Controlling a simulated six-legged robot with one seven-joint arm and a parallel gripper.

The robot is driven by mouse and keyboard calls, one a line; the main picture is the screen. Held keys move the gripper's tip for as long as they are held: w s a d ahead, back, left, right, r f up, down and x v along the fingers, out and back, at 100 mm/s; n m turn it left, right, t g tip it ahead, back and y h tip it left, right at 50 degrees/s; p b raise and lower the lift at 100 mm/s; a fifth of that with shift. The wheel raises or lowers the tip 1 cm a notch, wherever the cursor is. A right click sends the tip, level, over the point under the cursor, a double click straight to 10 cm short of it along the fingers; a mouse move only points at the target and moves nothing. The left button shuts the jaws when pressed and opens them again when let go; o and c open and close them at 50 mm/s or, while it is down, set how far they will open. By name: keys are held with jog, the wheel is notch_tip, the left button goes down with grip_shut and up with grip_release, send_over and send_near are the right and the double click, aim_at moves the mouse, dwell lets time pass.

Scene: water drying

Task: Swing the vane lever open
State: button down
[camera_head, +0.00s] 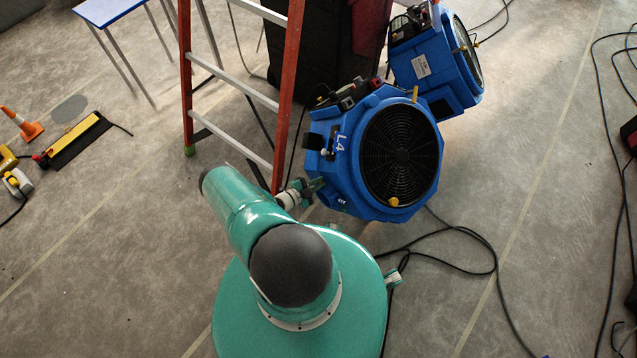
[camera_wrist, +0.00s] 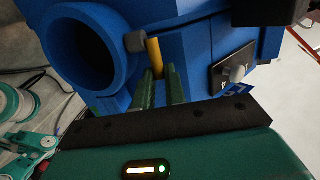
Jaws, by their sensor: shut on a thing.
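The vane lever is a short yellow bar (camera_wrist: 155,56) beside a dark grey knob (camera_wrist: 137,42) on a blue air mover in the wrist view. My gripper (camera_wrist: 160,74) has its two green fingers shut on the lower end of the bar. The bar's tip between the fingers is hidden. In the head view, my gripper (camera_head: 313,187) is at the lower left side of the blue air mover (camera_head: 345,178) marked L4. The lever cannot be made out there behind my arm and gripper. A round blue opening (camera_wrist: 82,55) lies left of the lever.
A second blue air mover (camera_head: 420,65) stands behind the first. An orange stepladder (camera_head: 291,80) stands close to my arm on the left. Black cable (camera_head: 480,240) loops over the floor at right. A metal knob on a plate (camera_wrist: 233,75) sits right of my fingers.

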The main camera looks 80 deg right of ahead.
jog(key=c, duration=1.5)
grip_release()
jog(key=shift+o, duration=0.2)
jog(key=v, duration=1.4)
